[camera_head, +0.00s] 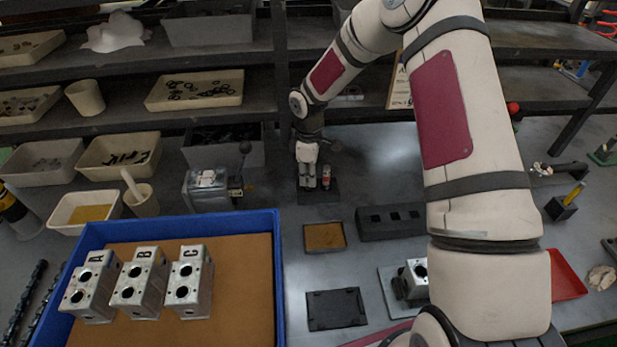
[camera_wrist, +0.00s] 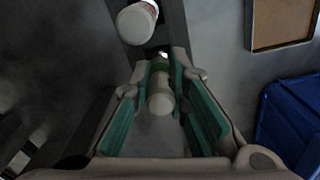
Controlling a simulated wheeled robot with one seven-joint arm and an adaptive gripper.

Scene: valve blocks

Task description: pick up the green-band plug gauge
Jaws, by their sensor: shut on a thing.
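The green-band plug gauge (camera_wrist: 160,98) is between the fingers of my gripper (camera_wrist: 160,66) in the wrist view. It has a pale rounded end and a green band, and the gripper is shut on it. In the head view my gripper (camera_head: 307,178) is down at a dark stand (camera_head: 320,196) at the back of the bench, and the gauge is mostly hidden there. I cannot tell whether the gauge is still seated in the stand. A second gauge with a red band (camera_head: 326,178) stands just right of my gripper; its pale end (camera_wrist: 135,24) shows in the wrist view.
A blue tray (camera_head: 280,262) with several metal valve blocks (camera_head: 140,283) is at front left. A small brown-floored tray (camera_head: 325,236) and a dark slotted block (camera_head: 392,221) lie in front of the stand. A lever device (camera_head: 208,188) stands left of my gripper. Shelves rise behind.

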